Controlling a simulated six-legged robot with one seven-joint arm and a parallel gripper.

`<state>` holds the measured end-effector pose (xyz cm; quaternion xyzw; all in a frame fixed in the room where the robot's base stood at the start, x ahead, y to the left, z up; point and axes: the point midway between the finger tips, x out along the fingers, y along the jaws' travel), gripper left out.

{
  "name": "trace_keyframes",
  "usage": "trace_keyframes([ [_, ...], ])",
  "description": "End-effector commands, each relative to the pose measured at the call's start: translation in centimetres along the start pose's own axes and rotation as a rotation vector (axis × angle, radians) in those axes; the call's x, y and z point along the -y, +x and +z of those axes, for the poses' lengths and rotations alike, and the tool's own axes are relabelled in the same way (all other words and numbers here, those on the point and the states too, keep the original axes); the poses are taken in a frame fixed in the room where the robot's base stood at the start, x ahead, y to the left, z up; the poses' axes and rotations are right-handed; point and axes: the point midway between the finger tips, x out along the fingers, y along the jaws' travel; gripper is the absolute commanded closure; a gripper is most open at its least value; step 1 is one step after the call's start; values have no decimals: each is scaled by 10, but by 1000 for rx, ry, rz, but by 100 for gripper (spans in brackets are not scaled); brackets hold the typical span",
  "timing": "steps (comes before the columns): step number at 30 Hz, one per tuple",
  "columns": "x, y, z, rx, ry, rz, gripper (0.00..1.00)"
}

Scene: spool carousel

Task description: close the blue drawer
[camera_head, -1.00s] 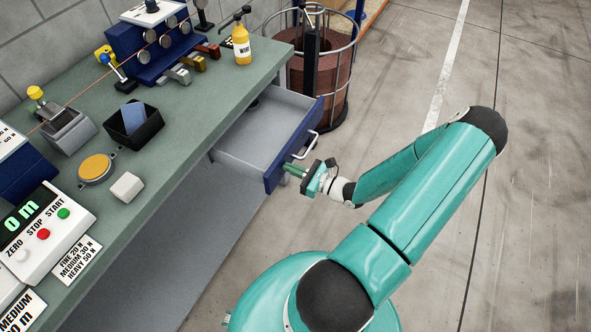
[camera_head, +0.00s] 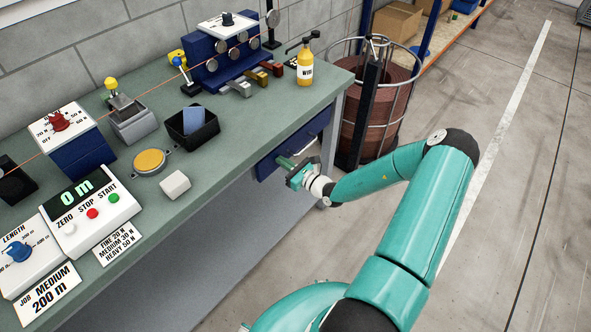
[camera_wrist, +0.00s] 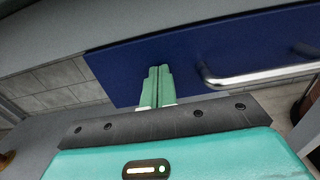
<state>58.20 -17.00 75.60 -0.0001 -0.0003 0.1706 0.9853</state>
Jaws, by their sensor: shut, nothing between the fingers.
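The blue drawer (camera_head: 268,165) sits under the edge of the green-grey workbench, with its front about level with the bench edge and no open tray showing. In the wrist view its blue front (camera_wrist: 135,62) fills the middle, with a metal bar handle (camera_wrist: 255,75) to the right of my fingers. My gripper (camera_head: 284,162) is shut and empty, its fingertips at the drawer front. In the wrist view the closed green fingers (camera_wrist: 156,72) point at the blue panel. I cannot tell whether they touch it. Part of the front is hidden behind my gripper in the head view.
The workbench top (camera_head: 240,130) holds a black bin (camera_head: 192,135), a yellow bottle (camera_head: 305,70) and a control box (camera_head: 90,213). A wire basket with a brown spool (camera_head: 375,115) stands beyond the bench's right end. The floor at right is clear.

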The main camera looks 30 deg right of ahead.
Motion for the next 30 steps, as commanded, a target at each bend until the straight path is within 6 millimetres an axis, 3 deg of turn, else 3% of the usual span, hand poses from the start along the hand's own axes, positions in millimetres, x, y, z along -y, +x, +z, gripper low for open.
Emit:
trace_keyframes([
  [6, 0, 13, 0, 0, 1, 0, 100],
  [17, 0, 17, 1, 0, 0, 1, 100],
  [30, 7, 3, 2, 0, -2, 3, 100],
])
